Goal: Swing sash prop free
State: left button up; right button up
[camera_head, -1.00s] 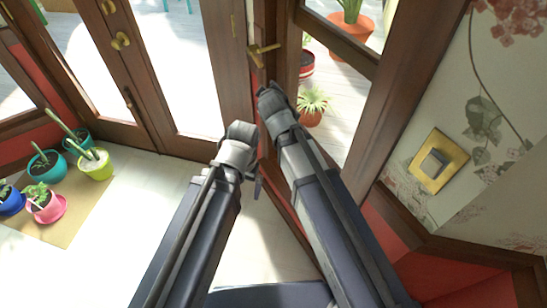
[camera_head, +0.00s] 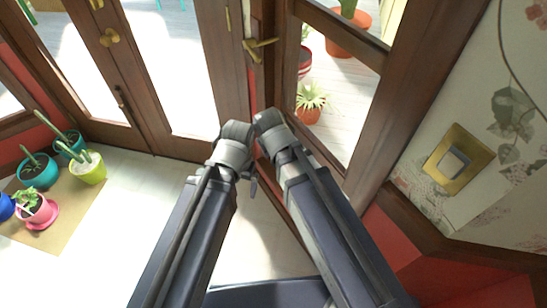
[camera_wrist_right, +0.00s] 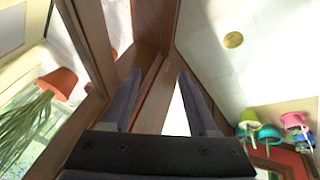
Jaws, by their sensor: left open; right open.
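A brass lever (camera_head: 262,44) sits on the brown window frame beside the glazed door, above both grippers in the head view. I cannot tell whether this is the sash prop. My left gripper (camera_head: 250,182) is partly hidden behind its wrist, low beside the window frame, apart from the lever. My right arm ends just right of the left wrist, its fingers hidden in the head view. In the right wrist view my right gripper (camera_wrist_right: 159,98) is open, with nothing held between its fingers and brown wooden frame beyond them.
Potted plants (camera_head: 88,167) stand on a tan mat at far left. A brass switch plate (camera_head: 458,160) is on the floral wall at right. An orange pot (camera_wrist_right: 58,83) shows in the wrist view.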

pick_arm(q)
jog(key=shift+w+a+f, duration=0.1)
jog(key=shift+w+f, duration=0.25)
pick_arm(e)
jog(key=shift+s+f+m+g, duration=0.15)
jog(key=shift+s+f+g, duration=0.25)
jog(key=shift+s, duration=0.35)
jog(key=shift+s+f+m+g, duration=0.15)
jog(key=shift+s+f+g, duration=0.2)
jog(key=shift+s, duration=0.35)
